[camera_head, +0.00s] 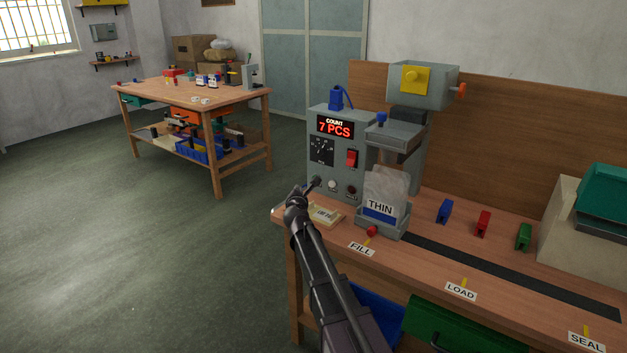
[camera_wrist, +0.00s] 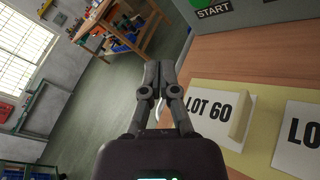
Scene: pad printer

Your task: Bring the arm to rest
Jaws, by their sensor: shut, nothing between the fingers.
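My gripper (camera_head: 315,183) is at the left end of the near workbench, in front of the grey counting machine (camera_head: 322,158) and just above the bench's left edge. In the wrist view my gripper (camera_wrist: 158,78) has its two fingers together with nothing between them. My arm reaches up to it from the bottom of the head view. Lot cards (camera_head: 325,214) lie on the bench beside the gripper. The LOT 60 card (camera_wrist: 206,108) shows large in the wrist view, to the right of the fingers and apart from them.
The machine's display (camera_head: 335,128) reads 7 PCS. A bag labelled THIN (camera_head: 383,187) stands in a grey holder. Blue (camera_head: 444,211), red (camera_head: 483,223) and green (camera_head: 523,236) clips stand on the bench. Another table (camera_head: 185,92) is at the back left. The floor (camera_head: 120,240) between is clear.

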